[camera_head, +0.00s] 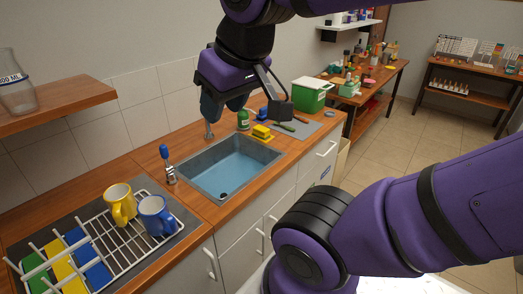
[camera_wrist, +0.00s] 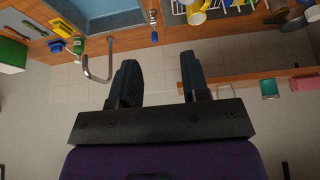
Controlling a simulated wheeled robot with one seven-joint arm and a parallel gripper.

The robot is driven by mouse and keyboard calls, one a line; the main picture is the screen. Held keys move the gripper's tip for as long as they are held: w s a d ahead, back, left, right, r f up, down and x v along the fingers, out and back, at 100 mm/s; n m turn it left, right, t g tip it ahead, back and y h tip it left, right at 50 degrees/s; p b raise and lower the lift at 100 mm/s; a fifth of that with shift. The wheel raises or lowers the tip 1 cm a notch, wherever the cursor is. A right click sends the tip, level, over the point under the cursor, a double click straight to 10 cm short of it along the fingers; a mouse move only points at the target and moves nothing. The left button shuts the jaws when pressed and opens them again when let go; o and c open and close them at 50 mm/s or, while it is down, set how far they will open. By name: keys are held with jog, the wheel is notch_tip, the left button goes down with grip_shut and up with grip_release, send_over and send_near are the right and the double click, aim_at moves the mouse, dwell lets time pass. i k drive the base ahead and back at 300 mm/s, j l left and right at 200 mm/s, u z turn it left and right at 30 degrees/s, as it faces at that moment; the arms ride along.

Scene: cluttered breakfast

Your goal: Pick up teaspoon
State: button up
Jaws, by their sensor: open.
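I cannot make out a teaspoon in either view. Thin implements lie on a grey mat (camera_head: 311,129) right of the sink, including a green-handled one (camera_head: 284,127); they are too small to tell apart. My gripper (camera_head: 224,112) is above the back of the counter near the sink and hides part of the wall and tap area. In the wrist view my gripper (camera_wrist: 158,62) has its two dark fingers wide apart, with nothing between them.
The sink (camera_head: 228,171) has a tap (camera_wrist: 97,72) behind it. A yellow sponge (camera_head: 262,131), green bottle (camera_head: 243,119) and green box (camera_head: 310,95) stand nearby. A yellow mug (camera_head: 120,203) and blue mug (camera_head: 157,214) are on the rack. A wooden shelf (camera_head: 55,103) juts out left.

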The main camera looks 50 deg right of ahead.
aim_at(302, 119)
jog(key=z, duration=1.65)
jog(key=i+l+u, duration=0.1)
jog(key=u, duration=0.35)
jog(key=l+u, duration=0.15)
jog(key=u, duration=0.3)
jog(key=i+l+u, duration=0.15)
jog(key=l, duration=0.35)
jog(key=i+l+u, duration=0.2)
jog(key=l, duration=0.3)
jog(key=l+u, duration=0.15)
jog(key=l, duration=0.4)
jog(key=i+l+u, duration=0.2)
jog(key=l, duration=1.05)
jog(key=k, duration=0.05)
